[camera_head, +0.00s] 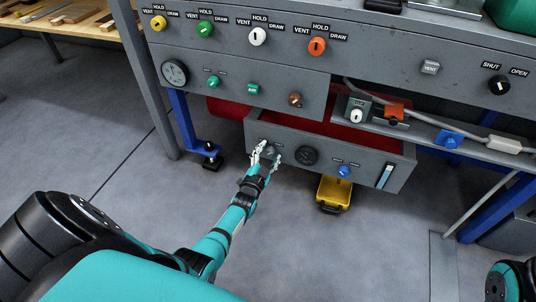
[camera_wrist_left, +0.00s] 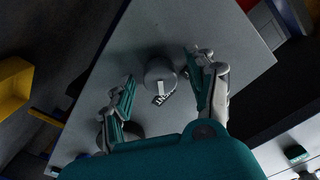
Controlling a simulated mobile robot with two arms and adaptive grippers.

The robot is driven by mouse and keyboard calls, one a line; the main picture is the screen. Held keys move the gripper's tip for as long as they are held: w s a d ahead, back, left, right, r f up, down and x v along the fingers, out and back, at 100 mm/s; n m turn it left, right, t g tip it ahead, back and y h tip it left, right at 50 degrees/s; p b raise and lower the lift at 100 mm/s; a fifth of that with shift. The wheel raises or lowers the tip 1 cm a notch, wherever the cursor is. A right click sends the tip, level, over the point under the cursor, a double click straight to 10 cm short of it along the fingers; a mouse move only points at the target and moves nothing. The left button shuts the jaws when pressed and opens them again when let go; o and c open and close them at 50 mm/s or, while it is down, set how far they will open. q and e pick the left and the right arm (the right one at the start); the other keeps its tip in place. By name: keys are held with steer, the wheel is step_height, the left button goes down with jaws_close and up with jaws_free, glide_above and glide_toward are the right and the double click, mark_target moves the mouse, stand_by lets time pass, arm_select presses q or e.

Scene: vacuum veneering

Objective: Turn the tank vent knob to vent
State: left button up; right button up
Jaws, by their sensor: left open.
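A grey round knob (camera_wrist_left: 160,75) with a pale pointer mark sits on the grey lower panel (camera_head: 400,178). Small lettering beside the knob is partly readable, perhaps "VENT", in the left wrist view. My left gripper (camera_head: 267,151) is open at the left part of this panel. In the left wrist view, the fingers of my left gripper (camera_wrist_left: 161,66) stand on either side of the knob with visible gaps. I cannot tell how deep they reach around it. In the head view the fingers mostly hide the knob. My right gripper is out of view.
Above are yellow, green, white and orange knobs (camera_head: 317,46) labelled VENT, HOLD, DRAW, and a black SHUT/OPEN knob (camera_head: 498,86). A yellow box (camera_head: 334,191) stands below the panel.

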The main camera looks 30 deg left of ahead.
arm_select(q)
steer(key=shift+s, duration=0.1)
steer(key=v, duration=1.1)
steer(key=shift+s, duration=0.4)
